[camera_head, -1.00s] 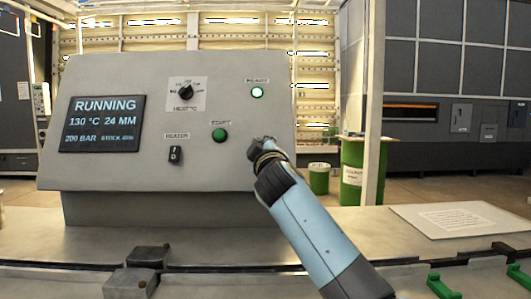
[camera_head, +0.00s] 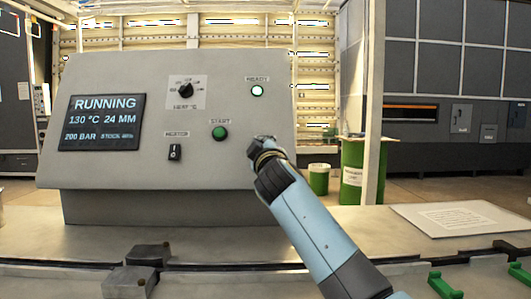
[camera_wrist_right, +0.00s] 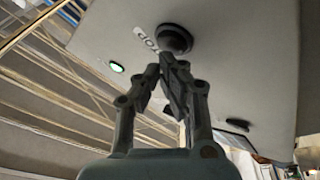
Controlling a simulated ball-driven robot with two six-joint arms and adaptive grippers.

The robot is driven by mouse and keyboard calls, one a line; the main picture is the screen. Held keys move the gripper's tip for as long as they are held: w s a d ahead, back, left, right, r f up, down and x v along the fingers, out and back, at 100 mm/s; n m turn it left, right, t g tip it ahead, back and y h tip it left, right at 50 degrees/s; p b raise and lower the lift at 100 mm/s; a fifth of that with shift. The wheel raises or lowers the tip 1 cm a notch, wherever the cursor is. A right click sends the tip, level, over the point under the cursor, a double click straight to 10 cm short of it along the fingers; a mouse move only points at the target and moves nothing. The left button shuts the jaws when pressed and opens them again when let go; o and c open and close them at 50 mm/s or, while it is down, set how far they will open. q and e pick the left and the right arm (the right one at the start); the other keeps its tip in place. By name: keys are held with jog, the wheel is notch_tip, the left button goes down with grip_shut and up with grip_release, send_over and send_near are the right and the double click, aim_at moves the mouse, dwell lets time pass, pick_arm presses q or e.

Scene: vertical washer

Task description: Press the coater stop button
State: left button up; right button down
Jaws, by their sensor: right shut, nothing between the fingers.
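The grey control panel (camera_head: 120,175) stands on the bench. In the right wrist view a dark round button (camera_wrist_right: 174,39) sits on the panel face beside a label that seems to read STOP (camera_wrist_right: 147,40). In the head view this button is hidden behind my right gripper (camera_head: 263,143), which is at the panel's right side. In the right wrist view the shut, empty fingers (camera_wrist_right: 171,62) point at the button, just below it in the picture. I cannot tell if they touch it. My left gripper is not in view.
The panel also has a green START button (camera_head: 219,133), a lit READY lamp (camera_head: 257,91), a HEATER switch (camera_head: 175,152), a dial (camera_head: 186,90) and a screen reading RUNNING (camera_head: 102,122). A white sheet (camera_head: 455,218) lies right on the bench. Green drums stand behind.

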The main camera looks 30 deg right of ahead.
jog(key=shift+w+d+f+b, duration=0.2)
jog(key=shift+w+b, duration=0.2)
jog(key=shift+b, duration=0.1)
dwell(0.7)
jog(key=shift+r, duration=0.1)
jog(key=shift+s+a+r+p, duration=0.15)
jog(key=shift+s+a+p, duration=0.05)
jog(key=shift+s+p, duration=0.2)
jog(key=shift+s+a+r+p, duration=0.15)
jog(key=shift+s+p, duration=0.15)
jog(key=shift+s, duration=0.05)
jog(key=s+p, duration=0.1)
jog(key=s+a+r+p, duration=0.2)
jog(key=s, duration=0.1)
jog(key=shift+r, duration=0.15)
dwell(0.4)
dwell(0.8)
